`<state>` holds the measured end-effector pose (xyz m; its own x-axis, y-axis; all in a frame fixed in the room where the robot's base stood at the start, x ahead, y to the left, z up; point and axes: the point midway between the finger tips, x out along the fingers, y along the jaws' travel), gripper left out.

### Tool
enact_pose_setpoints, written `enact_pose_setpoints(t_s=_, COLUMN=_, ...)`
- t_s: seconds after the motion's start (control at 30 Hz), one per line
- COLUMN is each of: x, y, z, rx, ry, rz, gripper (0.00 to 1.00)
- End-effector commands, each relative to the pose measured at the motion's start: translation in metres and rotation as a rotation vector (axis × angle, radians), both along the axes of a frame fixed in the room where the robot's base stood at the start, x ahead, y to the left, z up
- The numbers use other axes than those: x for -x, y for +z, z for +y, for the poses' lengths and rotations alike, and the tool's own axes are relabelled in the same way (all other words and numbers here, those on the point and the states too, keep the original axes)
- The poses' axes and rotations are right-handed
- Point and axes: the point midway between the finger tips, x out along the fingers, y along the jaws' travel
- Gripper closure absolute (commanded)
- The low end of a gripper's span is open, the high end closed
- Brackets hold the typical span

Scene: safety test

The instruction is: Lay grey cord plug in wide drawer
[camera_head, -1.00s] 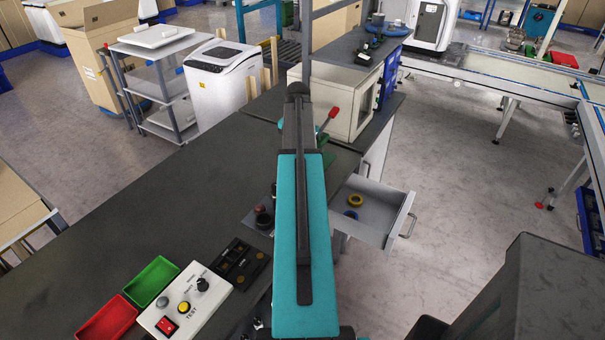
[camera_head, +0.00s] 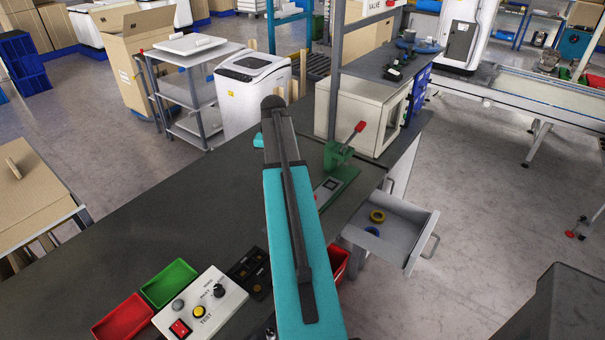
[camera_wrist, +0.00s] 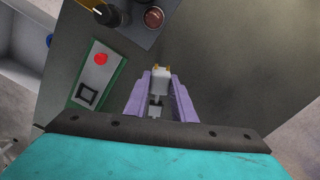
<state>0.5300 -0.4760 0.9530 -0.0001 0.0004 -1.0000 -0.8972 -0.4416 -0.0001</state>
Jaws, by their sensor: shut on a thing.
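In the wrist view my gripper (camera_wrist: 160,88) has its purple fingers shut on a pale grey plug (camera_wrist: 160,78) with brass-coloured pins. The plug is held above the dark worktop. In the head view my arm hides the gripper and the plug. The drawer (camera_head: 411,250) stands pulled out under the bench's right side, to the right of my arm. A yellow ring (camera_head: 377,216) and a blue round thing (camera_head: 372,231) lie in it. Any cord on the plug is not clear.
A green press with a red-tipped lever (camera_head: 345,152) stands on the bench between my arm and the drawer. A beige cabinet (camera_head: 352,112) stands behind it. A control box (camera_head: 200,303), red tray (camera_head: 123,316) and green tray (camera_head: 169,283) are at the front left.

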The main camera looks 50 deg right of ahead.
Motion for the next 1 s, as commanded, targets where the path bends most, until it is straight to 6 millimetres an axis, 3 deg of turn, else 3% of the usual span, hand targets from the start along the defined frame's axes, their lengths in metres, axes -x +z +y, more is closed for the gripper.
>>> enact_pose_setpoints(t_s=0.2, x=-0.044, y=0.003, z=0.059, rx=0.001, ry=0.219, rz=-0.001, gripper=1.00)
enact_pose_setpoints(t_s=0.5, x=-0.090, y=0.007, z=0.143, rx=0.000, ry=0.514, rz=0.000, gripper=1.00)
enact_pose_setpoints(t_s=1.0, x=-0.138, y=0.013, z=0.291, rx=0.001, ry=1.005, rz=-0.001, gripper=1.00)
